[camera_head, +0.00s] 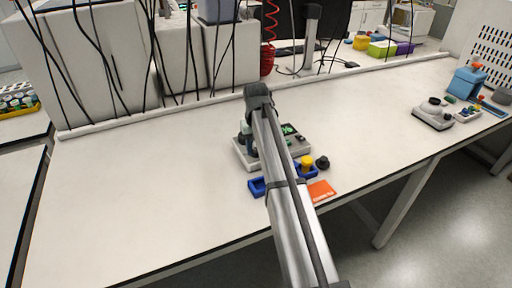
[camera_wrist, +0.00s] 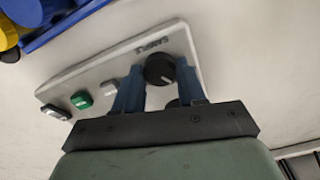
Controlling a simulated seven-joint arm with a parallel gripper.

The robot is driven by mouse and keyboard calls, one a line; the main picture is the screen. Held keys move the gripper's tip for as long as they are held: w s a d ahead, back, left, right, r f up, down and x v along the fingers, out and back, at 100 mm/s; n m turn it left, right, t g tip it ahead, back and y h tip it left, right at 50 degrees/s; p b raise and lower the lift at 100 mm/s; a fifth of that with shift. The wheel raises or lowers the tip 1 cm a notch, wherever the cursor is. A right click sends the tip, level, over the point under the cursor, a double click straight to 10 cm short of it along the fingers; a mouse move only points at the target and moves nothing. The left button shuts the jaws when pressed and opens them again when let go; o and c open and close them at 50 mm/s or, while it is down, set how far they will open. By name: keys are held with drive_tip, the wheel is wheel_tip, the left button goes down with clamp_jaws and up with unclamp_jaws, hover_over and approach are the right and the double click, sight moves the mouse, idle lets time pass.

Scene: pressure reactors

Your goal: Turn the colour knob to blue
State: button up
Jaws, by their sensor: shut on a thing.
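A black round knob (camera_wrist: 159,69) sits on a pale control panel (camera_wrist: 105,66) in the wrist view. Another dark round part (camera_wrist: 174,103) shows between the fingers, partly hidden. In the head view the panel (camera_head: 243,161) is on the bench, and my arm hides much of it; my gripper (camera_head: 249,143) is at its left part.
A green button (camera_wrist: 81,100), a grey button (camera_wrist: 109,88) and a dark switch (camera_wrist: 55,112) sit along the panel. Blue trays (camera_head: 257,187), a yellow item (camera_head: 306,162), a black knob-like item (camera_head: 322,162) and an orange card (camera_head: 320,191) lie in front. The left bench is clear.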

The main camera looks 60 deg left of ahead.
sight(256, 150)
drive_tip(key=n, duration=0.5)
drive_tip(key=shift+n, duration=0.3)
idle(0.4)
drive_tip(key=o, duration=1.1)
wheel_tip(256, 150, up, 14)
drive_tip(key=shift+f, duration=0.1)
drive_tip(key=shift+d, duration=0.1)
idle(0.4)
